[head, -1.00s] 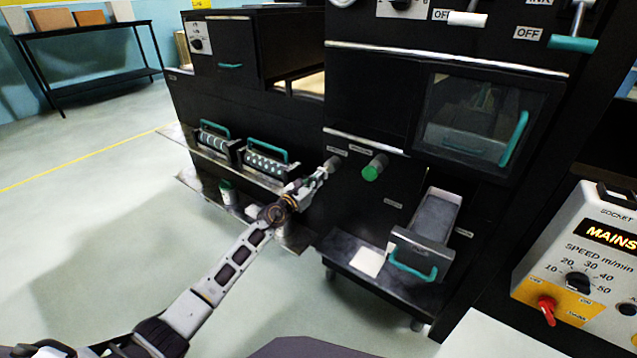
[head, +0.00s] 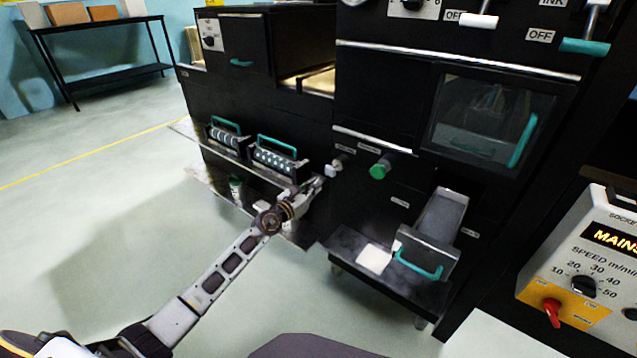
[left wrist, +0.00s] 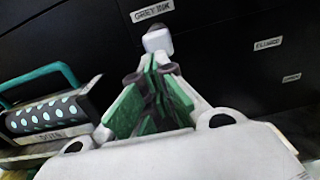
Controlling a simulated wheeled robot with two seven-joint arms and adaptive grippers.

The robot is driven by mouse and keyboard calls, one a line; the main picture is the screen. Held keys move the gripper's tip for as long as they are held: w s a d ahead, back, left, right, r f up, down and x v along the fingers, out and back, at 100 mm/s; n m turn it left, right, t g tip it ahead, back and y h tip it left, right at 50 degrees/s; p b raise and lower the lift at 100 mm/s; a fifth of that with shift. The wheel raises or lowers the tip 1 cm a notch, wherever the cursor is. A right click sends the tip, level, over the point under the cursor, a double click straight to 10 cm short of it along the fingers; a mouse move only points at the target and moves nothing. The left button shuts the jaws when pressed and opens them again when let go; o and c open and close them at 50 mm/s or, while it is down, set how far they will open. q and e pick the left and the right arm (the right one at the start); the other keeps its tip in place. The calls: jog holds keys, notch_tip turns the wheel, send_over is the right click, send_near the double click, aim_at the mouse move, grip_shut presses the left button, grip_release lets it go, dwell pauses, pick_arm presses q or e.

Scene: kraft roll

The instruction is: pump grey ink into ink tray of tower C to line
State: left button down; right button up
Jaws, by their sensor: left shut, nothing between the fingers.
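The grey ink pump knob (head: 332,171) sticks out of the black machine front. It also shows in the left wrist view (left wrist: 157,39), under a label (left wrist: 152,9) reading GREY INK. My left gripper (head: 319,183) is shut and empty, its tips right at the knob. In the left wrist view its fingertips (left wrist: 155,66) sit just below the knob; I cannot tell whether they touch. An ink tray (head: 442,218) with a teal handle slopes out of the front to the right; its ink level and line cannot be made out. My right gripper is out of view.
A green knob (head: 380,168) sits right of the grey one. Two roller units (head: 275,161) with teal handles stand on a ledge at left. A white pad (head: 374,259) lies on the lower shelf. A speed control box (head: 590,255) stands at right. Floor at left is clear.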

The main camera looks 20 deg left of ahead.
pick_arm(q)
jog(key=shift+p+v, duration=0.3)
jog(key=shift+v, duration=2.5)
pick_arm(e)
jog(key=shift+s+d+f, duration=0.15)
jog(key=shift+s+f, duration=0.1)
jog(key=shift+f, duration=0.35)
